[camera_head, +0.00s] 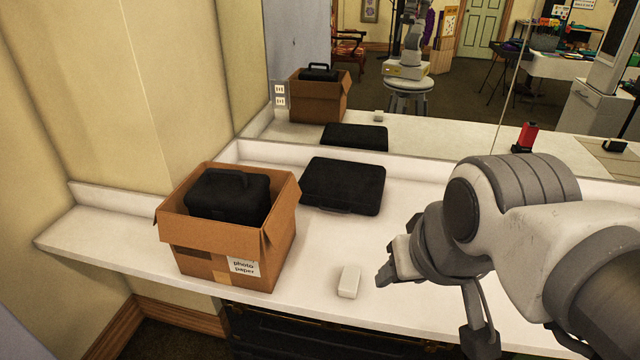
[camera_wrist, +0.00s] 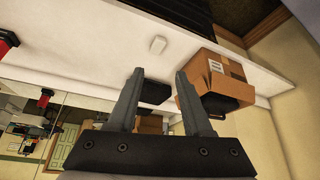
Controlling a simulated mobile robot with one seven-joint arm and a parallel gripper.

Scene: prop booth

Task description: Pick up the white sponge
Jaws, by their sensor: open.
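The white sponge (camera_head: 349,282) is a small pale block lying on the white counter (camera_head: 330,240) near its front edge, right of the cardboard box. It also shows in the wrist view (camera_wrist: 158,44), ahead of the fingertips and apart from them. My gripper (camera_head: 384,275) is just right of the sponge in the head view, above the counter. In the wrist view my gripper (camera_wrist: 158,73) has its two grey fingers spread with nothing held between them.
A cardboard box (camera_head: 203,258) marked "photo paper" holds a black case (camera_head: 228,196) and stands left of the sponge. A flat black case (camera_head: 343,185) lies behind. A mirror (camera_head: 450,110) backs the counter. A red object (camera_head: 526,137) appears at the right. Counter around the sponge is clear.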

